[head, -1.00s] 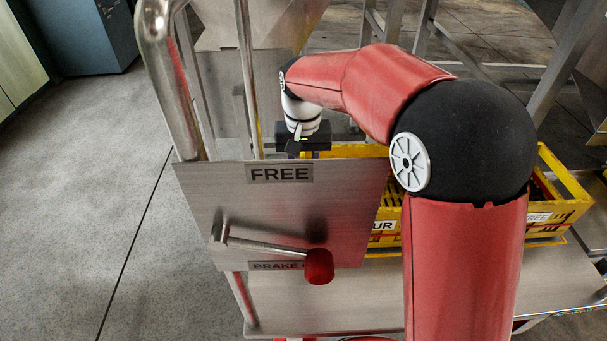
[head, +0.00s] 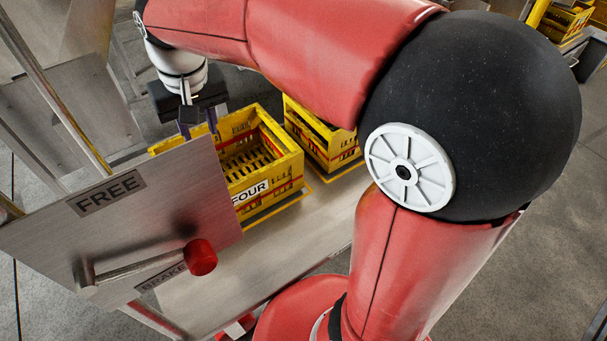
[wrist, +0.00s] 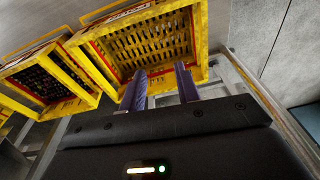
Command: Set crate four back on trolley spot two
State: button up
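Crate four (head: 283,165), a yellow slatted crate with a FOUR label, sits on the trolley deck (head: 300,235) within yellow floor lines, partly hidden by the metal panel. It looks empty, with its slotted bottom showing. My gripper (head: 197,130) is at the crate's far left side, around rim height. In the wrist view, crate four (wrist: 197,40) lies just beyond my gripper (wrist: 162,85). Its two purple fingers stand apart with nothing clearly held between them. Whether they touch the crate rim I cannot tell.
A second yellow crate (head: 345,150) stands close beside crate four, and it also shows in the wrist view (wrist: 45,80). The metal panel (head: 130,215) marked FREE and BRAKE, with a red-knobbed lever (head: 202,257), stands in front. More yellow crates (head: 565,20) are at the far right.

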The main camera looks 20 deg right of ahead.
jog(key=s+d+f+m+t, duration=0.1)
jog(key=s+d+f+t, duration=0.2)
jog(key=s+d, duration=1)
jog(key=s, duration=0.3)
jog(key=shift+d+f+m+t, duration=0.2)
jog(key=shift+d+m+t, duration=0.1)
jog(key=shift+d+t, duration=0.1)
jog(key=shift+s, duration=0.1)
notch_tip(320, 180, up, 7)
jog(key=p, duration=0.6)
jog(key=shift+f+p, duration=0.15)
jog(key=shift+p, duration=0.2)
